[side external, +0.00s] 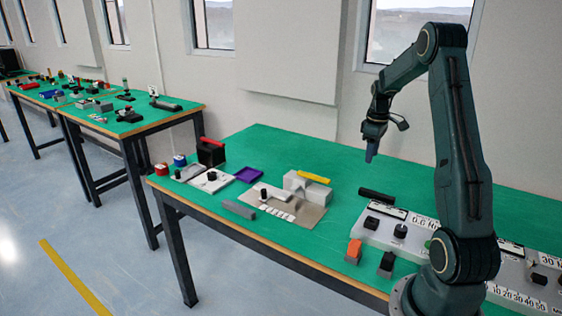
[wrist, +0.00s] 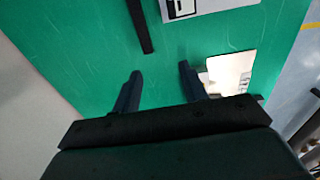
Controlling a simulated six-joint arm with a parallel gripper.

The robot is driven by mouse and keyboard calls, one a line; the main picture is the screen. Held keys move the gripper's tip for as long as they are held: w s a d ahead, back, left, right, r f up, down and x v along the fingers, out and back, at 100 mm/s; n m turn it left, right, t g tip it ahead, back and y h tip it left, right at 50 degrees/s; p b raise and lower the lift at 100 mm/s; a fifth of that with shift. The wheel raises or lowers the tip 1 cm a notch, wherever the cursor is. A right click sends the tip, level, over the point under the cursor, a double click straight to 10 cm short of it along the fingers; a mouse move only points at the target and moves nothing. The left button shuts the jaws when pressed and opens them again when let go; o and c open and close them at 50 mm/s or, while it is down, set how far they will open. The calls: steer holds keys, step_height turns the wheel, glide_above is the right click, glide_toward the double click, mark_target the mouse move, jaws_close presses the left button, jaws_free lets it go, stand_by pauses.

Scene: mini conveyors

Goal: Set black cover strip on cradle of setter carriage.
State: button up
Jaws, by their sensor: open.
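The black cover strip (side external: 376,195) lies flat on the green table, beside the grey control panel. In the wrist view the strip (wrist: 139,24) is beyond my fingertips, nearly upright in the picture. My gripper (side external: 371,156) hangs above the table, clear of the strip. Its two fingers (wrist: 159,75) are apart with only table between them. A fixture with pale grey blocks and a yellow bar (side external: 313,177) stands on a metal plate (side external: 308,216), left of the strip. I cannot tell for certain which part is the setter carriage's cradle.
The grey control panel (side external: 385,230) with black knobs is at the right. An orange-topped block (side external: 354,249) and a black-topped block stand before it. A loose grey bar (side external: 239,209) and a purple tray (side external: 249,174) are at the left. The table's back area is clear.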

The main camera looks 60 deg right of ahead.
steer(key=w+a+r+t, duration=0.1)
steer(key=w+a+r, duration=0.1)
steer(key=a+r, duration=0.75)
steer(key=w+a+r+t, duration=0.1)
steer(key=a+r, duration=0.4)
steer(key=a, duration=1)
steer(key=s+a+t, duration=0.3)
steer(key=s+a, duration=1)
steer(key=a, duration=0.4)
steer(key=shift+s+a+y, duration=0.15)
steer(key=shift+y, duration=0.15)
steer(key=shift+o, duration=0.5)
